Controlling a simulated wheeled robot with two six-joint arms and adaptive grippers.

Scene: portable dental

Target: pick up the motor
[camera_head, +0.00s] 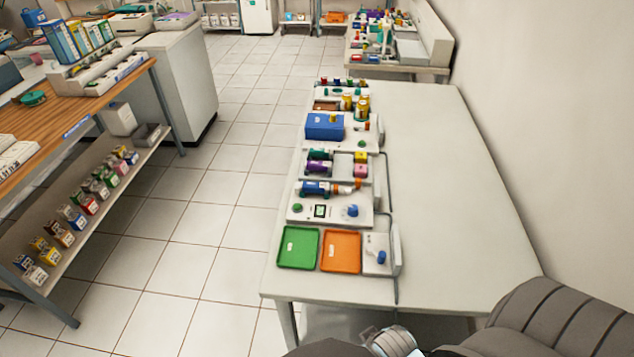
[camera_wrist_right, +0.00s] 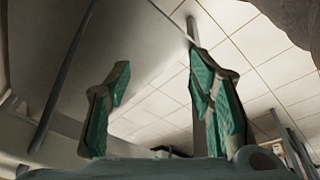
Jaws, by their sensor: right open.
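Several small coloured cylinders lie on a white unit on the white table in the head view: a blue one (camera_head: 316,188), a purple one (camera_head: 319,168) and a green one (camera_head: 320,154). I cannot tell which thing is the motor. My right gripper (camera_wrist_right: 160,80) shows in the wrist view with its green-padded fingers spread apart and nothing between them. It appears low, beside the underside of a table and above the tiled floor, away from the coloured parts. My left gripper is not in view.
A green tray (camera_head: 298,248) and an orange tray (camera_head: 341,252) lie at the white table's (camera_head: 450,190) near left end. A blue box (camera_head: 324,127) stands farther back. The table's right side is bare. A wooden-topped bench (camera_head: 100,97) stands left across a tiled aisle (camera_head: 220,190).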

